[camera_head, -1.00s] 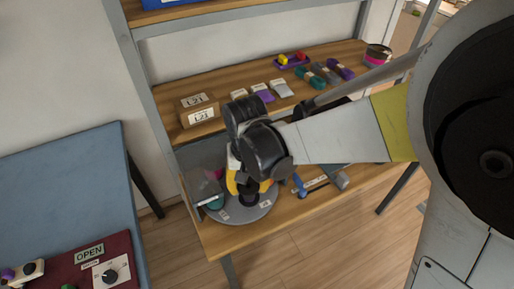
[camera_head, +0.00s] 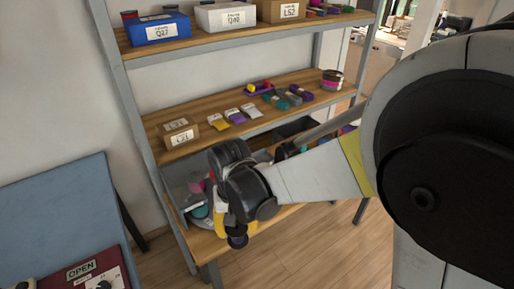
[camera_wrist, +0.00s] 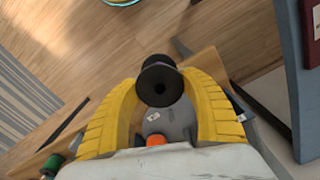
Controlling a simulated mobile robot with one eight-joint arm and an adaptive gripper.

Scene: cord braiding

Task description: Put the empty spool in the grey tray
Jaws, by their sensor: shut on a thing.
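My gripper (camera_head: 229,226) is shut on a black empty spool (camera_wrist: 160,82). In the wrist view the spool sits between the two yellow fingers, one flange facing the camera. In the head view only the spool's lower end (camera_head: 237,241) shows below the fingers, held in front of the shelf's lower board. A grey container (camera_head: 174,180), which may be the grey tray, stands at the lower board's left end, just left of my gripper. Pink and teal items show in it. My arm hides part of that board.
Cardboard boxes (camera_head: 180,134), packets and yarn lie on the middle board. A blue box (camera_head: 154,28) and a white box (camera_head: 225,15) stand on the top board. The shelf post (camera_head: 139,130) stands near the container.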

